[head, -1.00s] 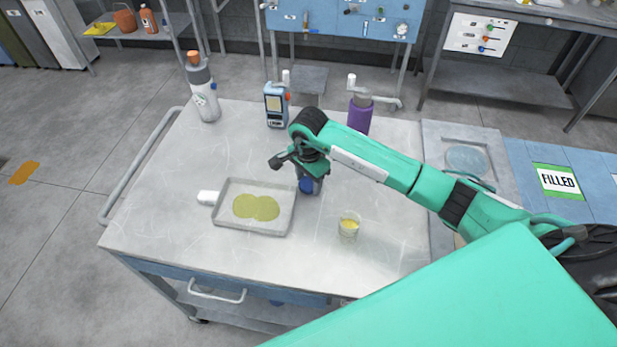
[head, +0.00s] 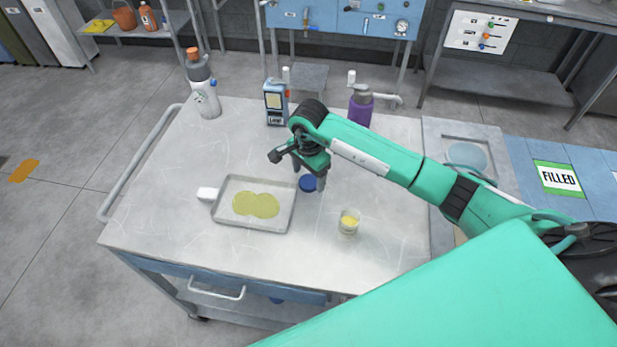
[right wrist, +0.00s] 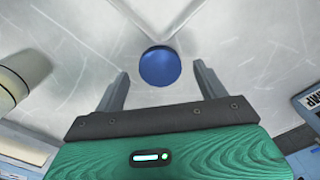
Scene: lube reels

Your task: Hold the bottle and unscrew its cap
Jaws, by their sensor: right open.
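A blue round thing (head: 308,183), which looks like a flat cap, is on the cart top right of the tray. My right gripper (head: 309,177) is open above it, one finger at each side in the picture. The right wrist view shows the same blue disc (right wrist: 160,66) ahead of the open fingertips (right wrist: 160,76), not gripped. Bottles stand at the back: a grey-white one with an orange cap (head: 204,88) at left and a purple one (head: 360,108) at right. I cannot tell which bottle is meant. My left gripper is out of view.
A shallow tray (head: 226,222) with a yellow-green puddle lies left of the gripper. A small glass with yellow liquid (head: 348,222) stands at right front. A blue tin (head: 276,102) stands behind. The cart's front (head: 190,240) is clear.

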